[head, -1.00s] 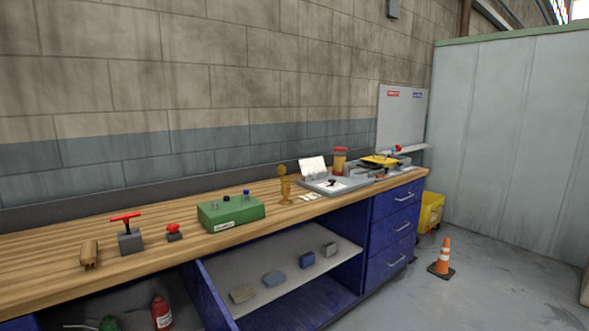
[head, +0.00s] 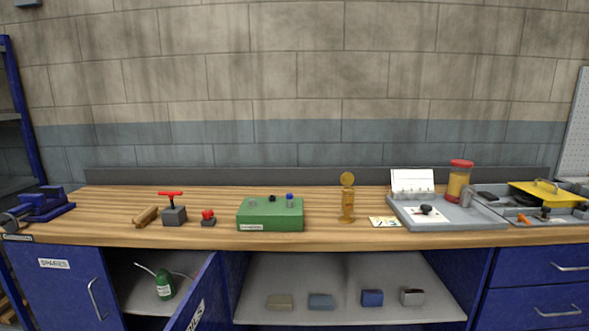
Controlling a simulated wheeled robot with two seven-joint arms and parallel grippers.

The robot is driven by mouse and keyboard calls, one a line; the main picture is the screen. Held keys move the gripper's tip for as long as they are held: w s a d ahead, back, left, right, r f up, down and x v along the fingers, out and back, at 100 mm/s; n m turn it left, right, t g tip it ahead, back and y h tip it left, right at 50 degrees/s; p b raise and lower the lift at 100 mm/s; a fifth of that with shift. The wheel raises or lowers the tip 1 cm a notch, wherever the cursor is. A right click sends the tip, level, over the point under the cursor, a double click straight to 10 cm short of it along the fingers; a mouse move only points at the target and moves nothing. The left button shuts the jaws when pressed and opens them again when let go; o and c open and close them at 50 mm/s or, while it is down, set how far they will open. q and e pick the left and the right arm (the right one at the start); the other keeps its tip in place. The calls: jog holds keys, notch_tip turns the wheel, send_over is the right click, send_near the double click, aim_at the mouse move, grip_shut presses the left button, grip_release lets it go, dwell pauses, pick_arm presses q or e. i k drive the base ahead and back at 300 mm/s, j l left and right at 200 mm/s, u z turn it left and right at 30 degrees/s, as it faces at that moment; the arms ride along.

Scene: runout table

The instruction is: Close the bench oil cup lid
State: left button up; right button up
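The bench oil cup appears to be the small brass-yellow fitting (head: 347,207) standing upright on the wooden bench, right of the green box. A round disc (head: 347,179) of the same colour stands up at its top and looks like its lid, raised open. The fitting is small in the head view, so the hinge cannot be made out. Neither of my grippers is in view.
The green box (head: 270,223) with knobs stands left of the fitting. A grey tray (head: 470,222) and a small card (head: 384,222) lie to its right. A cabinet door (head: 200,300) stands open below the bench. The bench top (head: 322,235) before the fitting is clear.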

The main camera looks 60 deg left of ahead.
aim_at(347, 179)
jog(key=i+j+u, duration=0.15)
jog(key=i+u, duration=0.15)
jog(key=u, duration=0.15)
jog(key=i+u, duration=0.3)
jog(key=u, duration=0.15)
jog(key=i+u, duration=0.4)
jog(key=i+j+z, duration=0.15)
jog(key=z, duration=0.15)
jog(key=i+j+z, duration=0.15)
jog(key=j+z, duration=0.45)
jog(key=i+j, duration=0.05)
